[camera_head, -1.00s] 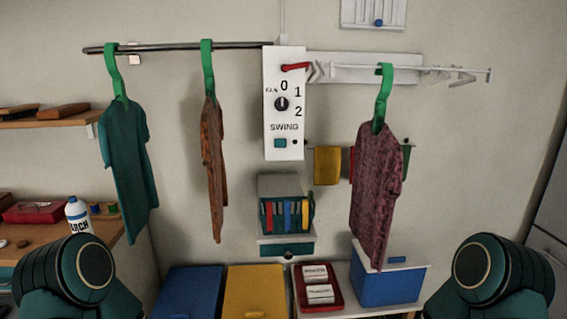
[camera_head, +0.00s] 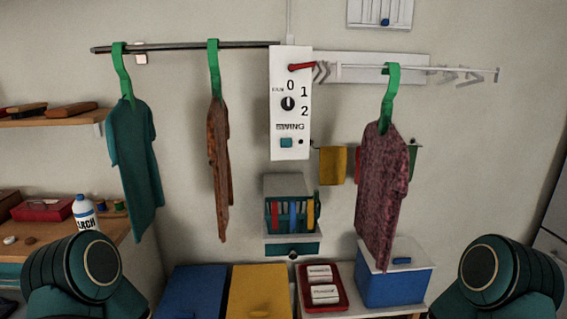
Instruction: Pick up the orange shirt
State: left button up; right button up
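The orange shirt (camera_head: 219,165) is a narrow orange-brown patterned shirt seen nearly edge-on. It hangs from a green hanger (camera_head: 213,70) on the dark rail (camera_head: 180,46) at upper left of centre. A teal shirt (camera_head: 135,165) hangs to its left on the same rail. A maroon patterned shirt (camera_head: 381,190) hangs to the right on another green hanger, from a white rail. Round dark-green parts of my arms show at the lower left and lower right corners, well apart from the shirts. Neither gripper is in view.
A white control panel (camera_head: 290,105) with a red lever is on the wall between the shirts. Below stand blue (camera_head: 190,292) and yellow (camera_head: 258,292) bins, a red tray (camera_head: 320,288) and a blue box (camera_head: 395,280). A shelf with a white bottle (camera_head: 86,213) is at left.

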aim_at(217, 123)
jog(key=i+j, duration=0.1)
jog(key=j, duration=0.25)
jog(key=i+j, duration=0.1)
jog(key=j, duration=0.3)
jog(key=i+j, duration=0.1)
jog(key=j, duration=0.25)
jog(key=i+j, duration=0.1)
jog(key=j, duration=0.3)
